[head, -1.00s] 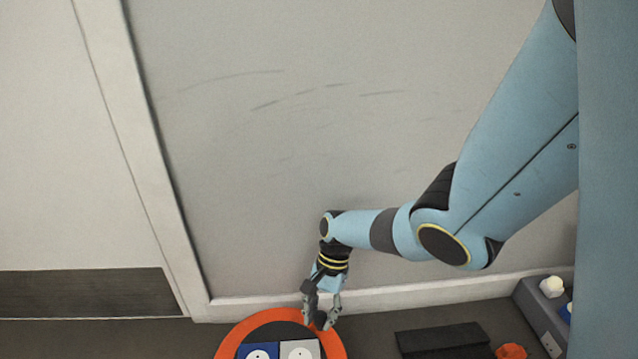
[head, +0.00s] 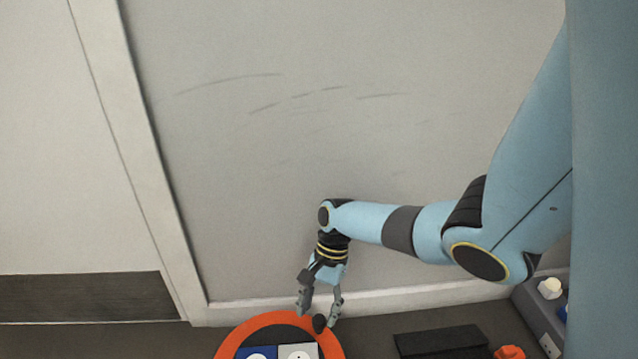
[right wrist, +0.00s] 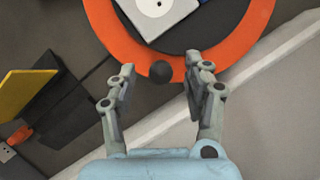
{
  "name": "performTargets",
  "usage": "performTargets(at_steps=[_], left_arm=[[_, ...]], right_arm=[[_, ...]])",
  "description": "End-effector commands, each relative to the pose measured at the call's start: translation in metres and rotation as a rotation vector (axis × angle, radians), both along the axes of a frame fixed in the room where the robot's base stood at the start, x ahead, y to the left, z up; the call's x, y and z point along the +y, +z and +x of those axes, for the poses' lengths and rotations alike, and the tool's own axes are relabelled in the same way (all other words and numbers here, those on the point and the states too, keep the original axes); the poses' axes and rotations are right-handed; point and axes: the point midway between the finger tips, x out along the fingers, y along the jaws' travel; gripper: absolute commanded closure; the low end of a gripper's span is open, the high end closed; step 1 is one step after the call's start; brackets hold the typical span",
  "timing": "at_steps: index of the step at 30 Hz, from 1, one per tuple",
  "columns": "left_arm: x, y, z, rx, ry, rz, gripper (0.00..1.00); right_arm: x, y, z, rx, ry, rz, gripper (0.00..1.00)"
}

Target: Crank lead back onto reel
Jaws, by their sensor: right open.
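The reel (head: 251,327) has an orange rim and is partly cut off at the bottom of the head view. It also shows in the right wrist view (right wrist: 103,22), with a white socket plate (right wrist: 158,10) on its dark face. A dark round crank knob (head: 319,323) stands at the reel's rim and also shows in the right wrist view (right wrist: 160,72). My right gripper (head: 318,312) is open, with its fingertips on either side of the knob. In the right wrist view (right wrist: 162,68) gaps show between the knob and both fingers. My left gripper is out of view.
A black flat block (head: 440,340) lies right of the reel. Beside it is a small orange item (head: 509,352). A grey box (head: 541,318) with a white knob stands at far right. The wall and its pale skirting (head: 420,296) rise close behind the reel.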

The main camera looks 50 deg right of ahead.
Motion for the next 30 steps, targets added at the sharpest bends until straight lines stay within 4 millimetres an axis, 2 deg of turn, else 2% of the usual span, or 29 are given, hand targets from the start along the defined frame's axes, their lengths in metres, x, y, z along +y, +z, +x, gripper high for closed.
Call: performTargets(at_steps=[6,10,15,22,26,30], left_arm=[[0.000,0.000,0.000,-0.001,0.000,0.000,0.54],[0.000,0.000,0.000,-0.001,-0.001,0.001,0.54],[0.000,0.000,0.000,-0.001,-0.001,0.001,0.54],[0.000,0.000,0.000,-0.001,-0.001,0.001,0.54],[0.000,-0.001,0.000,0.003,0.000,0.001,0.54],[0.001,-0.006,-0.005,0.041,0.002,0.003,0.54]], right_arm=[[-0.001,0.037,0.000,-0.002,0.004,-0.002,0.49],[0.000,0.053,0.000,-0.001,0.002,-0.002,0.49],[0.000,0.062,0.000,0.000,0.001,-0.001,0.49],[0.000,0.062,0.000,0.001,0.000,0.000,0.49],[0.000,0.062,0.001,0.000,-0.014,-0.003,0.66],[-0.001,0.061,0.013,-0.034,-0.074,-0.012,0.84]])
